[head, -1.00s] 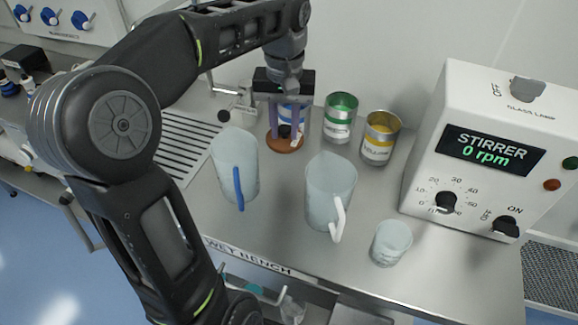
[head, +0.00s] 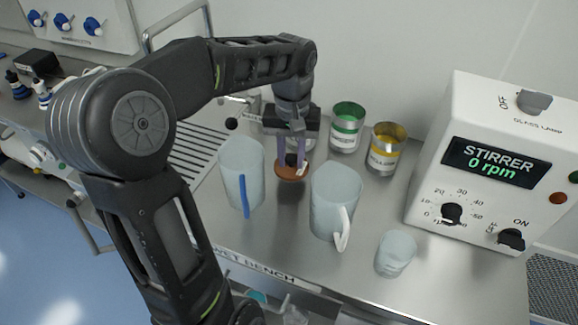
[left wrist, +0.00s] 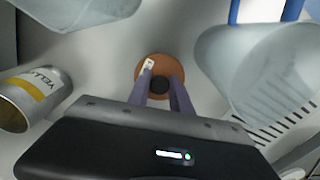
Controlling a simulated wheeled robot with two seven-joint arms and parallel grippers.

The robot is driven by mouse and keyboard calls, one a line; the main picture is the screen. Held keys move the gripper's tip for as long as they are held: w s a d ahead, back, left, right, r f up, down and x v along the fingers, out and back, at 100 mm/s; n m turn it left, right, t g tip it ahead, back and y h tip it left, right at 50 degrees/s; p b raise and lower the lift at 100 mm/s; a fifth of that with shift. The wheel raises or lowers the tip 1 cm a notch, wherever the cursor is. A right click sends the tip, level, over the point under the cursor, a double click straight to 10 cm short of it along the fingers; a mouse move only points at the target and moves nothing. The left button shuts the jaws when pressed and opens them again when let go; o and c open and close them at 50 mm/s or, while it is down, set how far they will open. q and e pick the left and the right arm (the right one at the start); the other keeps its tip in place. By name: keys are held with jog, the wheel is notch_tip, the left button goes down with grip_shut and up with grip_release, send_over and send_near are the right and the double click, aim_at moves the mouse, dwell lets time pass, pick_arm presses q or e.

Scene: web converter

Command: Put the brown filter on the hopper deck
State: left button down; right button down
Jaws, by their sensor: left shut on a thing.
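The brown filter (head: 288,174) is a round brown disc with a black knob and a small white tag. My left gripper (head: 292,160) points down with its purple fingers shut on the knob. The filter is between the two big beakers in the head view, apparently just above the steel bench. In the left wrist view the filter (left wrist: 160,61) lies beyond the fingertips, with the knob between the fingers (left wrist: 160,86). My right gripper is out of view. I cannot make out a hopper deck in these frames.
A blue-handled beaker (head: 238,175) and a white-handled beaker (head: 333,200) stand close on either side. A small beaker (head: 395,254), a green can (head: 346,128), a yellow can (head: 385,150) and the stirrer box (head: 480,185) stand to the right. A drain grille (head: 200,160) lies left.

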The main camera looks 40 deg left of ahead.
aim_at(291, 167)
pick_arm(q)
notch_tip(291, 167, down, 4)
jog(key=shift+r, duration=0.2)
jog(key=shift+f, duration=0.35)
jog(key=c, duration=1.2)
grip_release()
jog(key=shift+r, duration=0.1)
jog(key=shift+o, duration=0.2)
